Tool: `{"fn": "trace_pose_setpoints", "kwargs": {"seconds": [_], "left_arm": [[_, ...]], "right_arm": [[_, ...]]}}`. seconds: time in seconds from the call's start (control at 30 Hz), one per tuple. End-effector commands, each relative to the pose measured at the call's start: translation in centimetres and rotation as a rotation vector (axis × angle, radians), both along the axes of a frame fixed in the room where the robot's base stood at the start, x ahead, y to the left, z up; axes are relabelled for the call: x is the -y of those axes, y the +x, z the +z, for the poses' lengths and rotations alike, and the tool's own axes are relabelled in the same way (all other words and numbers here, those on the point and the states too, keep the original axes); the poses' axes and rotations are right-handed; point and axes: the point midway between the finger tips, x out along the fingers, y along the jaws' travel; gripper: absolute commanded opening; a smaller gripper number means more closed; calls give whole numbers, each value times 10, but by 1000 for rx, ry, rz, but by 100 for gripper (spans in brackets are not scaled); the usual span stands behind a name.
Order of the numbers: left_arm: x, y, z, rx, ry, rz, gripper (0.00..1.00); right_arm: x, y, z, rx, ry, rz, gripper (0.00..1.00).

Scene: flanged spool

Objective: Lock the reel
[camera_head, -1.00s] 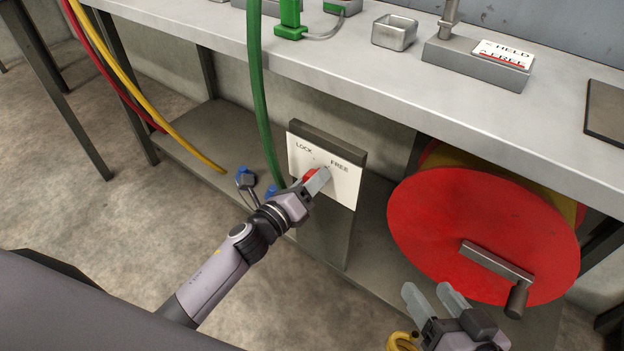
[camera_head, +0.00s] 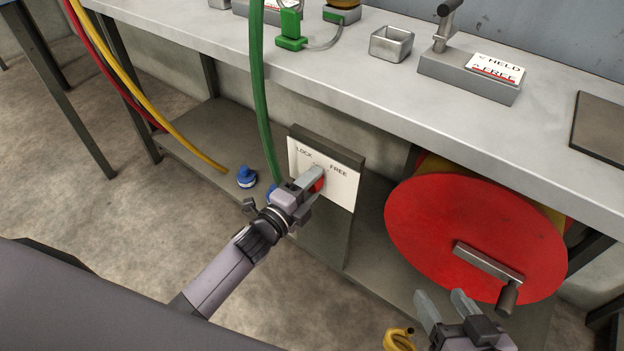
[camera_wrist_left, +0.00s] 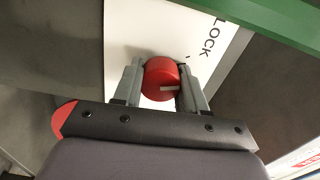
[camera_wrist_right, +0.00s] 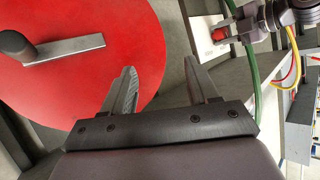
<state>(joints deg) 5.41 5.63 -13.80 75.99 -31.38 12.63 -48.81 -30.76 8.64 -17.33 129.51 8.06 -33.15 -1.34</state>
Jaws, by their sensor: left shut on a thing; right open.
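The red lock knob (camera_head: 317,186) sits on a white plate (camera_head: 344,190) marked LOCK and FREE, on a post under the bench. My left gripper (camera_head: 314,180) is shut on the knob; in the left wrist view the red knob (camera_wrist_left: 161,78) lies between both fingers, with a pale line on its face. The red reel (camera_head: 470,225) with its crank handle (camera_head: 490,268) hangs under the bench at the right; its red disc (camera_wrist_right: 70,60) fills the left of the right wrist view. My right gripper (camera_head: 446,302) is open and empty in front of the reel's lower edge.
The bench top holds a small metal tray (camera_head: 391,43) and a HELD/FREE block (camera_head: 468,76). A green hose (camera_head: 257,90) hangs left of the plate. Yellow and red hoses, a blue fitting (camera_head: 246,177) and a lower shelf are further left.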

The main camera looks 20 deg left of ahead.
Motion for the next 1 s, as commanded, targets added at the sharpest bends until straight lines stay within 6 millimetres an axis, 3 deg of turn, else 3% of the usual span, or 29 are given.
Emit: {"fn": "trace_pose_setpoints", "kwargs": {"seconds": [0.4,1.0], "left_arm": [[3,-2,0,-87,-231,-5,11],[4,-2,-1,-106,-287,-7,11]], "right_arm": [[13,-4,2,0,-68,-15,59],[13,-7,0,-9,-75,-19,59]]}}
